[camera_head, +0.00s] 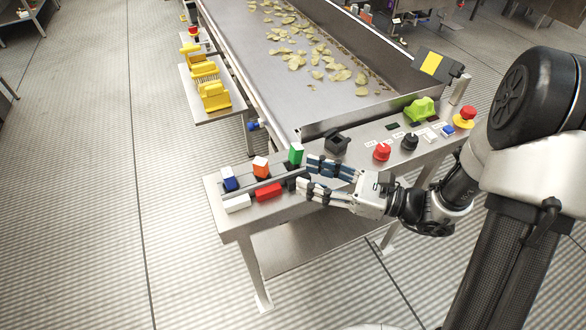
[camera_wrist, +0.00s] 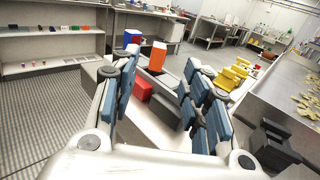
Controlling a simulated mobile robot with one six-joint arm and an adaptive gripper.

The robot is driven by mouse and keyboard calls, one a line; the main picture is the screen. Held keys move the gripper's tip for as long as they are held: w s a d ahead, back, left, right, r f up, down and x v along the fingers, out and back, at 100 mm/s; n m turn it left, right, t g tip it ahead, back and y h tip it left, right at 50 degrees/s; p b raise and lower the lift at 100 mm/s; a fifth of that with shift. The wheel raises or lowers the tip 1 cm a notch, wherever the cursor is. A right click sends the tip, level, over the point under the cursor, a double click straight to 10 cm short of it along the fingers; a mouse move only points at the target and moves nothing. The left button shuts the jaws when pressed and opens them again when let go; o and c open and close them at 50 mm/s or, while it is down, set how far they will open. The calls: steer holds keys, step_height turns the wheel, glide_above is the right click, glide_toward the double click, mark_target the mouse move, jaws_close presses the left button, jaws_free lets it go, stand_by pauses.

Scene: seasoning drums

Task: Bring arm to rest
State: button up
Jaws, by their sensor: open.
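My gripper (camera_head: 305,174) is at the end of my arm, over the left part of the metal console (camera_head: 330,205). Its fingers point left, spread apart with nothing held between them. Just beyond the fingertips a green and white block (camera_head: 296,154) stands upright. Further left are an orange and white block (camera_head: 260,167) and a blue and white block (camera_head: 230,181). A red block (camera_head: 268,192) and a white block (camera_head: 237,204) lie in front of them. In the wrist view the orange block (camera_wrist: 157,58) and red block (camera_wrist: 141,88) show between the open fingers.
Right along the console are a black holder (camera_head: 337,143), a red knob (camera_head: 382,152), a black knob (camera_head: 409,141), a green part (camera_head: 420,108) and a red-topped button (camera_head: 464,117). A conveyor with chips (camera_head: 270,70) lies behind. The floor at left is clear.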

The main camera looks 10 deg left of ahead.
steer(key=shift+s+d, duration=0.15)
steer(key=shift+d, duration=0.4)
steer(key=s+r+n+g+h, duration=0.3)
steer(key=s+n+g+h, duration=0.45)
steer(key=s+n, duration=0.6)
steer(key=s+d+r+n+t+h, duration=0.1)
steer(key=d+r+n+t+h, duration=0.1)
steer(key=d, duration=0.5)
steer(key=s+d+r+n+t+h, duration=0.2)
steer(key=d+r+n+t+h, duration=0.1)
steer(key=d+n+t+h, duration=0.2)
steer(key=d+t+h, duration=0.1)
steer(key=d+h, duration=0.1)
steer(key=h, duration=0.1)
steer(key=shift+s, duration=0.2)
steer(key=shift+a, duration=0.1)
